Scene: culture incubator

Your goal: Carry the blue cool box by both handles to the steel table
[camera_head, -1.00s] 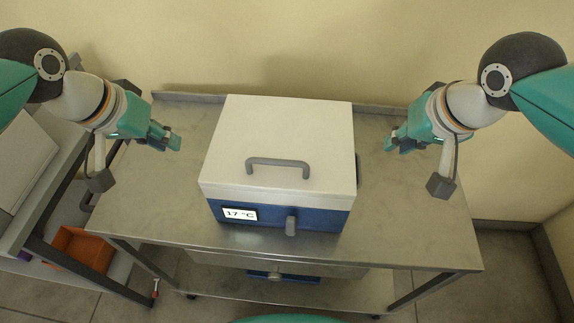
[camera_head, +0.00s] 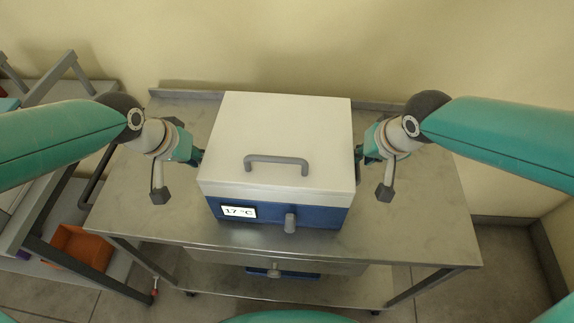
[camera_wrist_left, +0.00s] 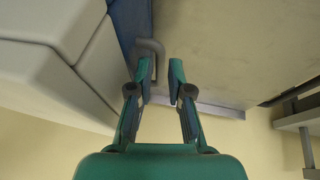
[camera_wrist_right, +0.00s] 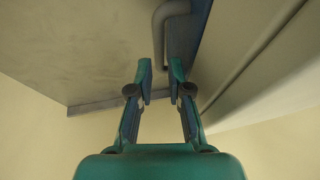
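The cool box (camera_head: 275,140) has a white lid and a blue lower body, with a 17 °C display on its front. It stands on a steel-topped table (camera_head: 420,215). My left gripper (camera_head: 199,157) is at the box's left side, and my right gripper (camera_head: 360,160) is at its right side. In the left wrist view a grey side handle (camera_wrist_left: 151,46) reaches down towards the gap between open fingers (camera_wrist_left: 159,66). In the right wrist view the other side handle (camera_wrist_right: 160,38) reaches the gap between open fingers (camera_wrist_right: 159,66). Whether the fingers touch the handles is unclear.
A grey lid handle (camera_head: 277,160) and a front latch (camera_head: 290,222) stick out from the box. A shelf rack with an orange bin (camera_head: 80,246) stands at the left. A wall is close behind the table. Bare tabletop shows on both sides of the box.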

